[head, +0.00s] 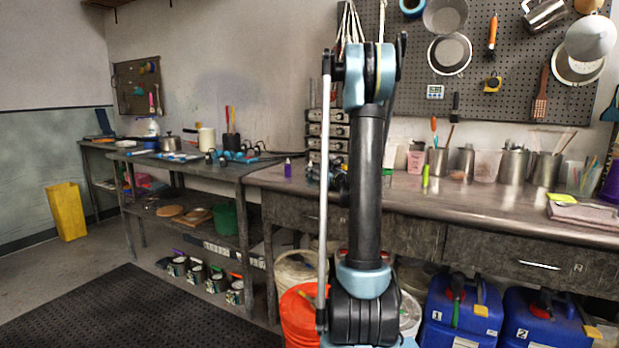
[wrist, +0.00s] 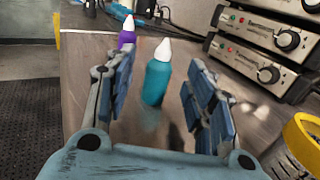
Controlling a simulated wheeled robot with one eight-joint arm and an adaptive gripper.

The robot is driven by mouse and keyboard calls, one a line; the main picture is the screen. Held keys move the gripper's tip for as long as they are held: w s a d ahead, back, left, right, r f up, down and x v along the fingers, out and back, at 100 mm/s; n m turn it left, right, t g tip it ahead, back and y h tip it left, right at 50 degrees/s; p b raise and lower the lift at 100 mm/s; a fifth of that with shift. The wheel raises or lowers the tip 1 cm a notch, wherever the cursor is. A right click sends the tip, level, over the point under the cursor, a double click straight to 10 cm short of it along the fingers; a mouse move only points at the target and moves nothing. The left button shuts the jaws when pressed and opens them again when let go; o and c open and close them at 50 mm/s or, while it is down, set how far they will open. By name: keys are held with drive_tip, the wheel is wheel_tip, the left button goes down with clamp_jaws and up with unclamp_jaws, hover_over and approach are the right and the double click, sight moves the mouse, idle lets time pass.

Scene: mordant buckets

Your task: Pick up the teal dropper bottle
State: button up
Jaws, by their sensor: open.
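The teal dropper bottle (wrist: 157,80) stands upright on the table in the wrist view, with a white pointed cap. My gripper (wrist: 160,95) is open, with its blue padded fingers to the left and right of the bottle in the picture. The bottle shows between the fingers, towards their tips, and I see no contact. In the head view the teal bottle is not visible; my arm stands in front of that part of the bench.
A purple bottle (wrist: 127,38) with a white tip stands just behind and left; it also shows in the head view (head: 287,168). Grey units with knobs (wrist: 262,50) are stacked at the right. A yellow ring-shaped thing (wrist: 302,138) is at the lower right. The workbench (head: 440,205) runs to the right.

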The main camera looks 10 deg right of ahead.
drive_tip(key=shift+x, duration=2.35)
drive_tip(key=c, duration=1.2)
drive_tip(key=shift+o, duration=0.2)
drive_tip(key=shift+r, duration=0.1)
